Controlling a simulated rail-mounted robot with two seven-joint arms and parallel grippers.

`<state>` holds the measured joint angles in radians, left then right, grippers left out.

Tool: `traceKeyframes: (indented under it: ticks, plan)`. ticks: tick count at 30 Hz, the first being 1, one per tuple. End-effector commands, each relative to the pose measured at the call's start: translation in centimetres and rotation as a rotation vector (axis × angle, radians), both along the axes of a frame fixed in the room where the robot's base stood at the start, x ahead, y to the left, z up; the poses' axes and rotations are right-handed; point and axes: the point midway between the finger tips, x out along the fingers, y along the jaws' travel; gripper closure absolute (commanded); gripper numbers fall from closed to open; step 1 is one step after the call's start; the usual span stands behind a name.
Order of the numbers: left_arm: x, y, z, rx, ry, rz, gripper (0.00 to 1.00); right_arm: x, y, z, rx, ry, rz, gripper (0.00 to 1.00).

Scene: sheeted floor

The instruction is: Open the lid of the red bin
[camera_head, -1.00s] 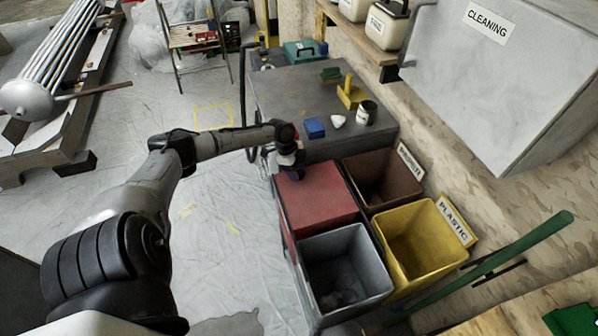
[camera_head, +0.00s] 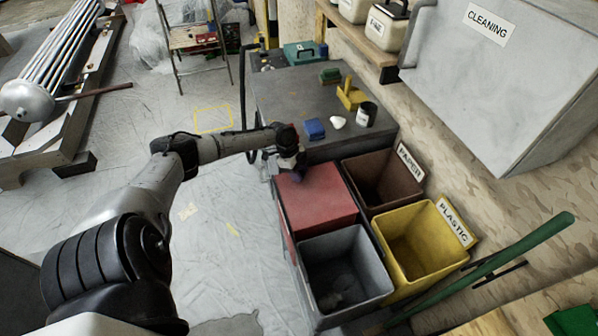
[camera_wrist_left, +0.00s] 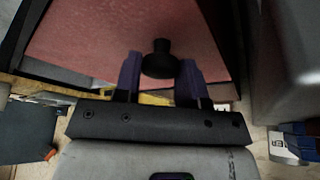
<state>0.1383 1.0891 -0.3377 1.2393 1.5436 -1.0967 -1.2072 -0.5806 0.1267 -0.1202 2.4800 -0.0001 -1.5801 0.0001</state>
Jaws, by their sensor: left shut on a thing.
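The red bin's lid (camera_head: 320,203) lies flat and closed over the bin, at the far left of the group of bins in the head view. My left gripper (camera_head: 297,176) is over the lid's far left corner, pointing down. In the left wrist view the lid's red surface (camera_wrist_left: 85,45) fills the upper part, and a black knob (camera_wrist_left: 160,58) stands out from it. The purple fingers of my left gripper (camera_wrist_left: 160,78) are on either side of the knob, shut on it. The inside of the red bin is hidden. My right gripper is not in view.
An open grey bin (camera_head: 382,287), a yellow plastic bin (camera_head: 452,258) and a brown paper bin (camera_head: 405,192) adjoin the red one. A grey worktop (camera_head: 290,97) with small items stands behind. A wall cabinet (camera_head: 500,105) overhangs at right. Sheeted floor (camera_head: 225,270) at left is clear.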

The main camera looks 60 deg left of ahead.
Motion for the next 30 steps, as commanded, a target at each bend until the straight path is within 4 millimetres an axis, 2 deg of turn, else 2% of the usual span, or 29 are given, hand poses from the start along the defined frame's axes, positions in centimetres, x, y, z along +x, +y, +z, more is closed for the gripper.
traceKeyframes:
  ticks: [1, 4, 9, 13, 17, 21, 30]
  plan:
    - [0.0, 0.0, 0.0, -0.001, 0.001, 0.0, 0.91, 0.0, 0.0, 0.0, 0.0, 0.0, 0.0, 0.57]
    - [0.0, 0.0, 0.0, -0.001, 0.001, 0.0, 1.0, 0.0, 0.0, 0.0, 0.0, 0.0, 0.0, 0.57]
    - [0.0, -0.3, 0.2, 0.0, 0.0, -0.001, 1.0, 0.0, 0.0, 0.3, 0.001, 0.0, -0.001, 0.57]
    - [-0.3, -1.7, 0.6, -0.003, 0.002, -0.002, 1.0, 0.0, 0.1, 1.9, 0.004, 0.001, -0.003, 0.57]
    - [-0.6, -4.5, 1.0, -0.005, 0.002, -0.005, 1.0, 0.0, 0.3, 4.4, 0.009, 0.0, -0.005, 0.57]
    - [-1.0, -8.2, 1.0, -0.006, 0.0, -0.004, 1.0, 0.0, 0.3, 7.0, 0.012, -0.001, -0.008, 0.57]
    - [-1.8, -14.9, 0.6, -0.004, -0.002, -0.003, 1.0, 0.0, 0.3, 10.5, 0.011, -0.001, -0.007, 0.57]
